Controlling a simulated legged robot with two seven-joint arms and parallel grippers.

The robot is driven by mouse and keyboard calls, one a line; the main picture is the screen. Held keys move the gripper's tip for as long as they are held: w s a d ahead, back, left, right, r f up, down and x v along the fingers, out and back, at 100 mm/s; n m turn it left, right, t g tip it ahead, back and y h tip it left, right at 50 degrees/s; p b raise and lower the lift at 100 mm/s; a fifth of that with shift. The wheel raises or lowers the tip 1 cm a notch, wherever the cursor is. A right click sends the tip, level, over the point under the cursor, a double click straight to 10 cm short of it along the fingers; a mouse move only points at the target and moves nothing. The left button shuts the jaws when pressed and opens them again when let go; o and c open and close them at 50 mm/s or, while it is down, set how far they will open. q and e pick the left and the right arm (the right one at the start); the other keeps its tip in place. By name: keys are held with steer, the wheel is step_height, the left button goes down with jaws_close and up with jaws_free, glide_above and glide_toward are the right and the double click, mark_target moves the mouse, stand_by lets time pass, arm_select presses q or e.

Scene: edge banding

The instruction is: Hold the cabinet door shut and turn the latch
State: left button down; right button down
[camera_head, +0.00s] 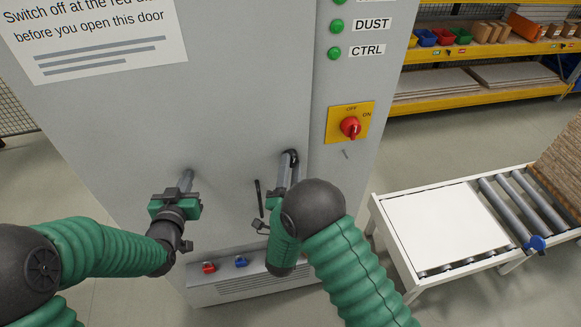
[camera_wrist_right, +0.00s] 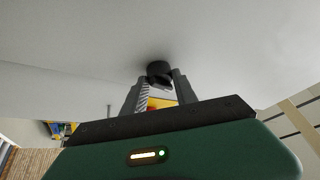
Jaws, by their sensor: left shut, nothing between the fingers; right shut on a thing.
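The grey cabinet door (camera_head: 230,110) fills the middle of the head view and looks shut. My left gripper (camera_head: 187,178) is shut and empty, its fingertips at the door face left of the latch. The black latch (camera_head: 293,155) is near the door's right edge. My right gripper (camera_head: 286,168) is shut on the latch. In the right wrist view, the latch's dark round end (camera_wrist_right: 159,71) shows between the fingertips of my right gripper (camera_wrist_right: 158,84). My right wrist and fingers partly hide the latch, so its exact angle is unclear.
A red rotary switch (camera_head: 350,127) on a yellow plate sits right of the latch, below green lamps. A notice (camera_head: 95,40) is at upper left. A red knob (camera_head: 208,267) and a blue knob (camera_head: 241,262) are low down. A roller table (camera_head: 385,215) stands at right.

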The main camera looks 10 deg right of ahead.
steer(key=shift+d+r+n+t+y, duration=0.15)
steer(key=shift+n+t+y, duration=0.15)
steer(key=shift+n, duration=0.4)
steer(key=shift+r+n+t+y, duration=0.15)
steer(key=shift+n+t+y, duration=0.15)
steer(key=shift+n, duration=0.4)
steer(key=c, duration=1.3)
jaws_free()
steer(key=o, duration=0.3)
steer(key=shift+f, duration=0.15)
steer(key=shift+o, duration=0.2)
steer(key=r, duration=1)
steer(key=shift+s+r, duration=0.1)
steer(key=shift+s, duration=0.1)
